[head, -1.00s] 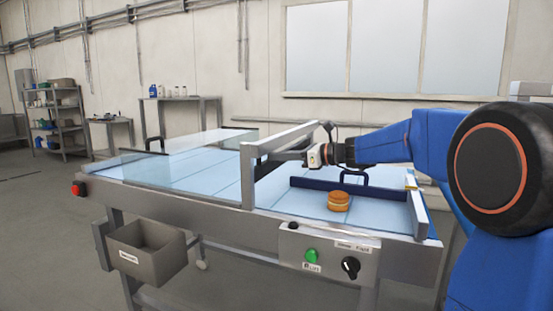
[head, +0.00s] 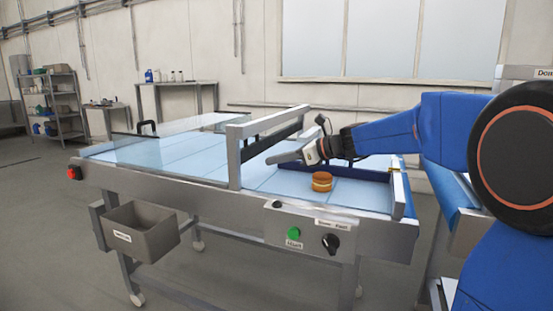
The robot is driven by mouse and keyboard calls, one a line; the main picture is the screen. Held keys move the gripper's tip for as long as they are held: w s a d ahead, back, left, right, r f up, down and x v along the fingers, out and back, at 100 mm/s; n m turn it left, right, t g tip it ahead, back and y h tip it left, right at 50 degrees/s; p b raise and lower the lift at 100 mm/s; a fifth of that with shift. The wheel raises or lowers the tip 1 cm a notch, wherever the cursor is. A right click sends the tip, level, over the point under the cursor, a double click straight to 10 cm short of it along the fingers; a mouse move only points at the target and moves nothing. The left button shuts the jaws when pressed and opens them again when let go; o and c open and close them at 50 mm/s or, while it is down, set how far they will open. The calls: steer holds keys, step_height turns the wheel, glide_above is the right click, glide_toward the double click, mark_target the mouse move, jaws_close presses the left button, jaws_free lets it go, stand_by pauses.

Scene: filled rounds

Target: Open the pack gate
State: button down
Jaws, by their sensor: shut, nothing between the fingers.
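A dark blue barrier with a handle, which looks like the pack gate (head: 375,176), stands along the far side of the belt at the right end. Its left part and handle are largely hidden behind my wrist, so I cannot tell whether it is latched. My gripper (head: 272,160) is shut and empty. It points left above the belt, near the metal arch and left of the barrier. I cannot tell whether it touches anything.
A filled round (head: 322,181) sits on the light blue belt (head: 190,153) in front of my wrist. The metal arch (head: 235,160) spans the belt beside my gripper. A grey bin (head: 140,232) hangs at the front left. A green button (head: 294,234) and black knob (head: 330,243) are on the front panel.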

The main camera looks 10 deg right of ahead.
mark_target(248, 155)
steer(key=x, duration=0.7)
steer(key=shift+w+a+f, duration=0.15)
steer(key=shift+w+a, duration=0.05)
steer(key=shift+a, duration=0.05)
steer(key=shift+r, duration=1.85)
steer(key=shift+d, duration=0.1)
